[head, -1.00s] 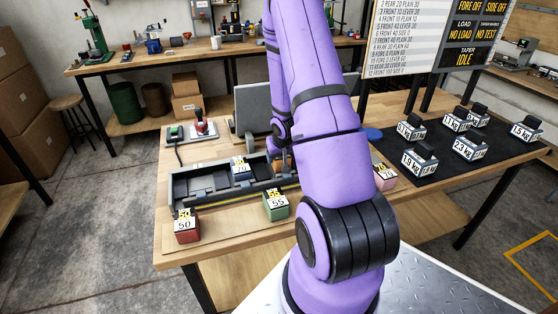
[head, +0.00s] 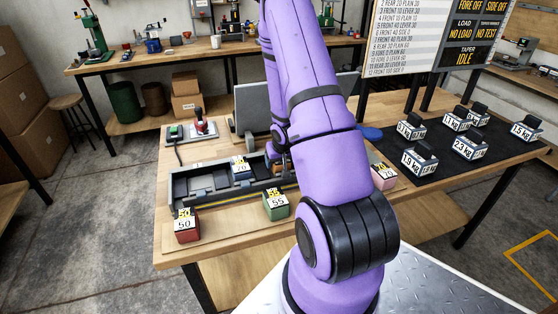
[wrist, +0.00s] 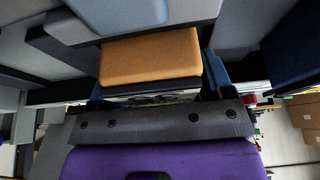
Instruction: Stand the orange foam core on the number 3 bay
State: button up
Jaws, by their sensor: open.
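The orange foam core (wrist: 150,56) shows close up in the wrist view as an orange block with a dark lower edge. My gripper (wrist: 155,88) is open, with blue-grey finger parts at either side of the block's near end. I cannot tell whether they touch it. In the head view my gripper (head: 277,160) is at the right part of the long grey fixture (head: 185,188), mostly hidden by my arm, and the orange core cannot be made out there. No bay number is readable, so I cannot tell which bay is number 3.
A blue block (head: 240,168) sits in the fixture. Red (head: 187,232), green (head: 276,210) and pink (head: 384,178) numbered blocks stand along its front and right. Several weights stand on a black mat (head: 450,138). A board (head: 425,40) stands behind.

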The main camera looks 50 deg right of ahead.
jog(key=v, duration=1.2)
jog(key=shift+a+r, duration=0.15)
jog(key=shift+r, duration=0.05)
jog(key=a+r+n, duration=0.1)
jog(key=a+r, duration=0.6)
jog(key=r, duration=0.3)
jog(key=a+r+n, duration=0.1)
jog(key=a+r, duration=0.6)
jog(key=r, duration=0.3)
jog(key=s+a+r+n+y, duration=0.1)
jog(key=s+a+r+n, duration=0.1)
jog(key=s+a+r, duration=0.3)
jog(key=s+a+r+n+t+y, duration=0.1)
jog(key=s+a+r+n, duration=0.1)
jog(key=s+a+r, duration=0.3)
jog(key=s+a, duration=0.4)
jog(key=shift+s+a, duration=0.25)
jog(key=shift+s, duration=0.15)
